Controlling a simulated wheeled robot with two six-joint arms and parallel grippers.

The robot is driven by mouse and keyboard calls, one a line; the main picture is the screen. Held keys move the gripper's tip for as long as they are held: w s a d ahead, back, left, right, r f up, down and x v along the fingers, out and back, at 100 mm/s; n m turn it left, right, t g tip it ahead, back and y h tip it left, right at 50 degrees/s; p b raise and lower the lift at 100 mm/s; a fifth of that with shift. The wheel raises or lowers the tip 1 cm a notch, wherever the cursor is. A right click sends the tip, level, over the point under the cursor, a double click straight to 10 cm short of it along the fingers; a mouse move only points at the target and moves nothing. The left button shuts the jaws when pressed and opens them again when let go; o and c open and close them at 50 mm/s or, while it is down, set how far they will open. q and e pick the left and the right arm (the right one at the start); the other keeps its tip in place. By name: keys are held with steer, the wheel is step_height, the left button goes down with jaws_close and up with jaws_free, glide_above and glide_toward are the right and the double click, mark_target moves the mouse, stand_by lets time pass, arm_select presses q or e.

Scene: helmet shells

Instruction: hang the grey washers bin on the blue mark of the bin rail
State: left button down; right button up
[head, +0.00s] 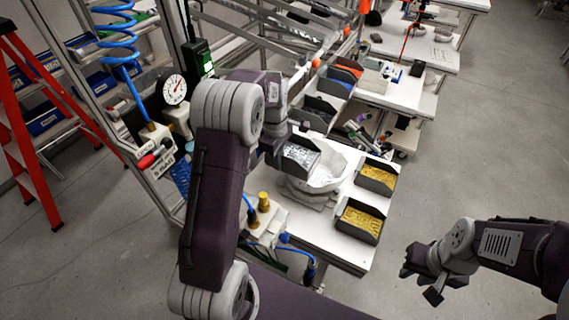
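The grey washers bin (300,157) is a dark open bin filled with silvery washers. It appears raised and slightly tilted, in front of the left part of a white helmet shell (328,175). My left gripper (276,150) is at the bin's left side and appears shut on its wall; the fingertips are mostly hidden by my arm and the bin. My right gripper (423,282) is open and empty, over the floor to the right of the table. I cannot make out the bin rail or its blue mark clearly.
Two dark bins of yellow parts, one further back (377,176) and one nearer (360,220), stand on the white table (295,238). Blue and orange bins (340,78) are behind. A gauge (174,90) and a blue coiled hose (117,32) are at left. The floor at right is clear.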

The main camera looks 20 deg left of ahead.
mark_target(269, 162)
arm_select(q)
steer(key=shift+a, duration=1.65)
steer(key=shift+a+f, duration=0.1)
steer(key=shift+f, duration=0.2)
steer(key=shift+w+f+b, duration=0.1)
steer(key=shift+f+b, duration=0.55)
steer(key=shift+f, duration=0.15)
steer(key=c, duration=1.6)
jaws_free()
steer(key=shift+o, duration=0.2)
steer(key=shift+r, duration=0.3)
steer(key=r+b, duration=0.1)
steer(key=r, duration=0.7)
steer(key=shift+a+r+b, duration=0.2)
steer(key=shift+r+b, duration=0.05)
steer(key=shift+b, duration=0.15)
